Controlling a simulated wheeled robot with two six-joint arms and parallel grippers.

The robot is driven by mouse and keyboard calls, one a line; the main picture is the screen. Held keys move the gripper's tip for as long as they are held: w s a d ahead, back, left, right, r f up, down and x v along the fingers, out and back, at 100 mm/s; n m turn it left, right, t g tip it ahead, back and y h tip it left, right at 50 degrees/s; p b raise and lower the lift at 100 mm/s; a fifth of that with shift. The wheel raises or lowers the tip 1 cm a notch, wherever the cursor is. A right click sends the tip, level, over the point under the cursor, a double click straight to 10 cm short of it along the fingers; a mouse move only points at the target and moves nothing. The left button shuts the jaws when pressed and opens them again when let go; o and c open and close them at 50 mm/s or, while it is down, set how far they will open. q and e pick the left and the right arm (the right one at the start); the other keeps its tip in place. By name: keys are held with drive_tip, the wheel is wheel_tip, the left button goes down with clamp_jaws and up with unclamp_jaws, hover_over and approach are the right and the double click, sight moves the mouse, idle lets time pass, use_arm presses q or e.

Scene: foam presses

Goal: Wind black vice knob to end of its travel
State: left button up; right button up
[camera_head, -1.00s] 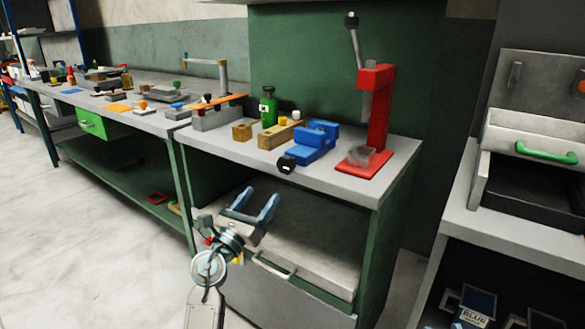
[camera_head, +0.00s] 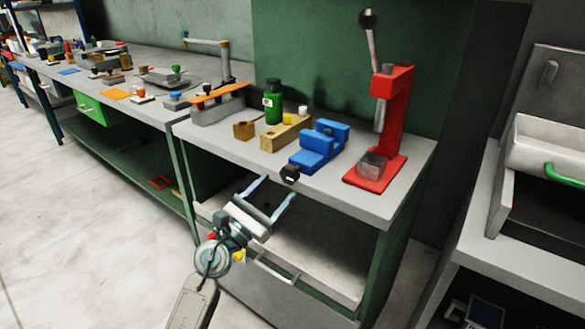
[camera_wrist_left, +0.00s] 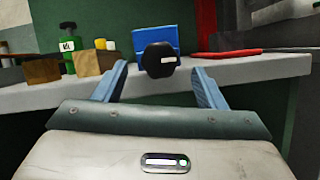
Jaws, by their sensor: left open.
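The blue vice (camera_head: 320,146) sits near the front edge of the grey bench. Its black knob (camera_head: 289,174) faces out over the front edge. My left gripper (camera_head: 275,190) is open and empty, in front of the bench edge and a little below the knob. In the left wrist view the black knob (camera_wrist_left: 159,60) appears between and beyond the two open fingers (camera_wrist_left: 160,82), with a white mark on its face. The blue vice body (camera_wrist_left: 155,40) shows behind it. The fingers do not appear to touch the knob. My right gripper is out of view.
A red lever press (camera_head: 385,130) stands right of the vice. Wooden blocks (camera_head: 285,134) and a green bottle (camera_head: 272,102) stand to its left. The bench front edge (camera_head: 340,205) and a lower shelf with a handle (camera_head: 275,271) are close to my gripper.

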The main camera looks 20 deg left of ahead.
sight(287, 178)
use_arm(q)
drive_tip(key=x, duration=0.6)
drive_tip(key=shift+w+p, duration=0.1)
drive_tip(key=shift+p, duration=0.3)
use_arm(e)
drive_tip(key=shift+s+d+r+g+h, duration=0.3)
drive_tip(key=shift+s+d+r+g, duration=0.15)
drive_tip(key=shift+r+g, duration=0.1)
use_arm(q)
drive_tip(key=shift+c, duration=0.5)
drive_tip(key=c, duration=0.9)
drive_tip(key=shift+n, duration=0.3)
drive_tip(key=n+y+p, duration=0.1)
drive_tip(key=n+p, duration=0.1)
drive_tip(key=shift+r+n+t+y+p, duration=0.3)
drive_tip(key=shift+y+p, duration=0.1)
drive_tip(key=n+y+p, duration=0.1)
drive_tip(key=n, duration=0.1)
drive_tip(key=n+y+p, duration=0.1)
drive_tip(key=n, duration=0.2)
drive_tip(key=shift+f+t+p, duration=0.25)
drive_tip(key=shift+t+p, duration=0.15)
drive_tip(key=shift+f+y, duration=0.1)
drive_tip(key=shift+y, duration=0.2)
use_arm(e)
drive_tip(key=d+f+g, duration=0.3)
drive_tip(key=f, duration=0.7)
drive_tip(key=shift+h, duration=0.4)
